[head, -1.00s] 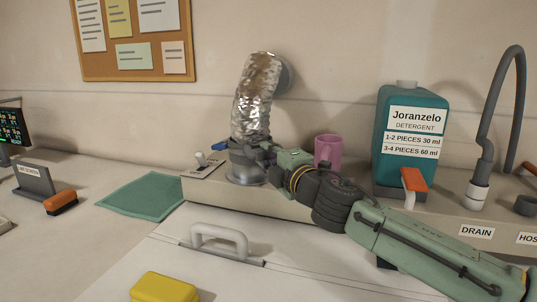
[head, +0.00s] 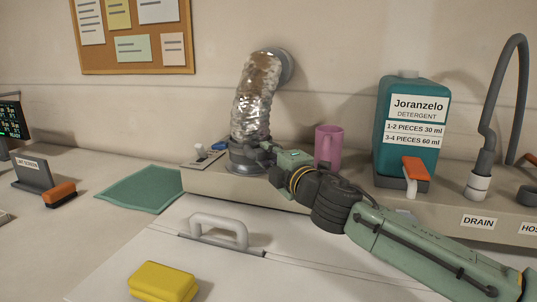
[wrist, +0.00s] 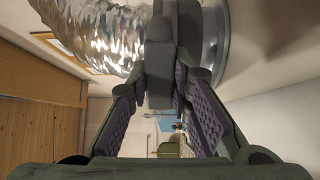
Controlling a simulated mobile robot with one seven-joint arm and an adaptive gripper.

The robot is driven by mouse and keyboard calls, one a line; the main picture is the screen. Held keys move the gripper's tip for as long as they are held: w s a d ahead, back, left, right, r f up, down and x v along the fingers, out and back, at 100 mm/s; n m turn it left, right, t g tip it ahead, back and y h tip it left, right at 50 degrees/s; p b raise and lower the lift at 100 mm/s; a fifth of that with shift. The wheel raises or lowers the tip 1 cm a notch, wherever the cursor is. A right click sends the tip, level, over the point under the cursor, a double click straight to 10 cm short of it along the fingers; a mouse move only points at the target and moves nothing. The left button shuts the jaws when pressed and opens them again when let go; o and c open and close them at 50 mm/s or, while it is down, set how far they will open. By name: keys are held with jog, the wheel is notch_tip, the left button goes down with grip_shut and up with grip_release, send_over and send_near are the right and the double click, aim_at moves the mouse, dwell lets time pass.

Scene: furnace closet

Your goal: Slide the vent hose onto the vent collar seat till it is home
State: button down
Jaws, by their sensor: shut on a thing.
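The silver foil vent hose (head: 257,95) runs from a round wall outlet down to the vent collar seat (head: 244,168), a grey ring on the back ledge. Its lower end is upright over the seat, with little of the seat showing below it. I cannot tell whether it is fully down. My gripper (head: 263,152) is at the right side of the hose's lower end. In the wrist view, the fingers with purple pads are shut on a grey tab (wrist: 160,60) of the hose end, beside the foil (wrist: 95,30). The far side of the joint is hidden.
A pink mug (head: 328,147) stands close behind my gripper, and a teal detergent bottle (head: 410,150) is to its right. A small switch plate (head: 203,155) with a blue lever is left of the seat. A white lid with a handle (head: 220,228) lies in front.

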jog(key=shift+f+b, duration=0.55)
jog(key=shift+f, duration=0.3)
jog(key=c, duration=1.4)
grip_release()
jog(key=shift+o, duration=0.2)
jog(key=p+v, duration=0.2)
jog(key=v, duration=0.6)
